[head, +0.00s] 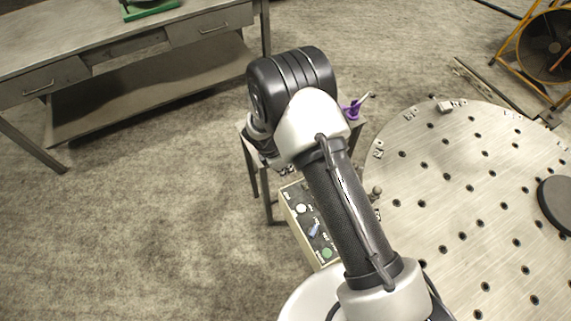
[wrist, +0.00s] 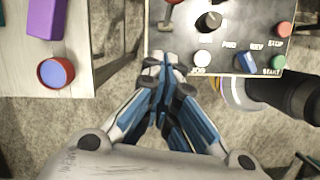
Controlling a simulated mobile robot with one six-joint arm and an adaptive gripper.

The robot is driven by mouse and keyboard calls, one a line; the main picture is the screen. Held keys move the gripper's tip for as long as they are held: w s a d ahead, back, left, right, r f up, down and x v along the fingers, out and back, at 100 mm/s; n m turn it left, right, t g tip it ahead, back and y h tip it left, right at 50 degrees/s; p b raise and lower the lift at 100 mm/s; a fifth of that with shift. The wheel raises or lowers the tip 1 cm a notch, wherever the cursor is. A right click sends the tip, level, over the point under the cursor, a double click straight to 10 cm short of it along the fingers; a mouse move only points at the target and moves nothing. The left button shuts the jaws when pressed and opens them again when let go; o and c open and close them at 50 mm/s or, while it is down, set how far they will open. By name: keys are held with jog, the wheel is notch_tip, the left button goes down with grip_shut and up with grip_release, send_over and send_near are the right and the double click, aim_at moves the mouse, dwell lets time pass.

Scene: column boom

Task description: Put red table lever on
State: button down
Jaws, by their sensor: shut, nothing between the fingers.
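The control panel shows in the wrist view as a dark face (wrist: 262,12) and in the head view as a partly covered box (head: 290,192). At the panel's upper left in the wrist view is a small red part (wrist: 173,2), cut off by the top edge; it looks like the lever's end, but its position cannot be told. My gripper (wrist: 165,62) is shut and empty, its tips just below the panel's lower left edge in the picture. Depth to the panel is unclear. My arm hides the gripper and the lever in the head view.
The panel has a black knob (wrist: 209,21), white button (wrist: 202,57), blue switch (wrist: 245,62), green button (wrist: 278,62) and red button (wrist: 284,29). A round perforated table (head: 450,215) stands right. A small table holds a purple object (head: 350,111). A workbench (head: 100,32) stands back left.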

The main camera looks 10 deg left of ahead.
jog(key=w+d+f, duration=0.2)
jog(key=d+f, duration=0.1)
jog(key=d, duration=0.1)
jog(key=shift+d+f+b, duration=0.35)
jog(key=shift+f+b, duration=0.05)
jog(key=shift+w, duration=0.1)
jog(key=w+d, duration=0.1)
jog(key=d, duration=0.2)
jog(key=shift+w, duration=0.4)
jog(key=shift+a, duration=0.1)
